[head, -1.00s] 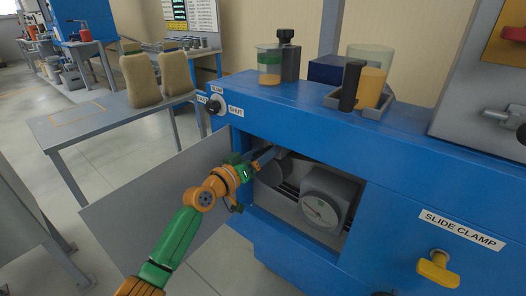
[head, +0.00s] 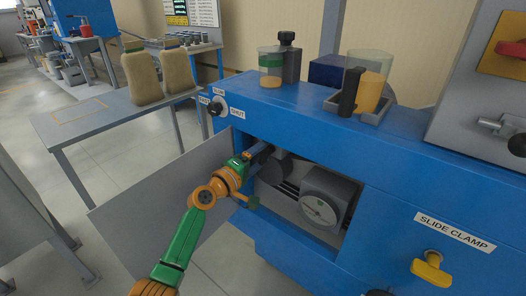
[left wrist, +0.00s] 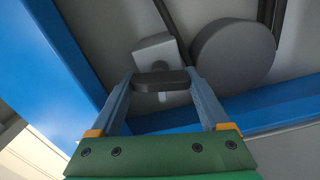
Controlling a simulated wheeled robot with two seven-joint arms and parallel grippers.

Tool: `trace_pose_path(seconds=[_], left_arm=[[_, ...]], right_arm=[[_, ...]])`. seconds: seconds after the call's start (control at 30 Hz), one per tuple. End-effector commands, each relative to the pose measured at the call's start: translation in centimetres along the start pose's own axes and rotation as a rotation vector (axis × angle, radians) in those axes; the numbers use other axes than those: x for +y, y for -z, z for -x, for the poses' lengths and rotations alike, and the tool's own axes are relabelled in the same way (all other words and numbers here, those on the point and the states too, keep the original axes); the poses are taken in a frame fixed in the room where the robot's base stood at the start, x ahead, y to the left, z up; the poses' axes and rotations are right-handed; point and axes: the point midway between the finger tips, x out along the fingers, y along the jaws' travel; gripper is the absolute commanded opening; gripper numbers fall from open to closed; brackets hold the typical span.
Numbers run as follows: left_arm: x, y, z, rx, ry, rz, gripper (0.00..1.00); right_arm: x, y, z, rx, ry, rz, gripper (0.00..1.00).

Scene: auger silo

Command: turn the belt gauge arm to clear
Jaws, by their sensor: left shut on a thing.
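My left gripper (head: 262,154) reaches into the open compartment of the blue machine, at its upper left. In the left wrist view its two fingers (left wrist: 163,84) are closed on the ends of a short dark bar (left wrist: 161,79), which looks like the belt gauge arm. The bar sits in front of a small light grey block (left wrist: 157,49) with a round hub. In the head view the bar is hidden by the gripper. My right gripper is not in view.
A grey door panel (head: 155,212) stands open left of the compartment. A dark grey round drum (left wrist: 233,57) is close to the right finger. Blue frame edges bound the opening. A yellow slide clamp knob (head: 431,268) is at lower right; cups stand on top.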

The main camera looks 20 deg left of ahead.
Motion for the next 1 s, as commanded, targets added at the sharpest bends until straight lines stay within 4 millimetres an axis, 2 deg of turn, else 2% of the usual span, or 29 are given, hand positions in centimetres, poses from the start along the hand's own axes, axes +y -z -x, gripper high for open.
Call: trace_pose_path(seconds=[0.4, 1.0], left_arm=[[-0.14, -0.09, -0.01, -0.002, 0.003, 0.188, 0.24], [-0.18, -0.08, -0.01, -0.002, 0.002, 0.222, 0.24]], right_arm=[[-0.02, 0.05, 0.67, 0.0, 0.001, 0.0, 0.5], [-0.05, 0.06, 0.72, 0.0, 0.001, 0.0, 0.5]])
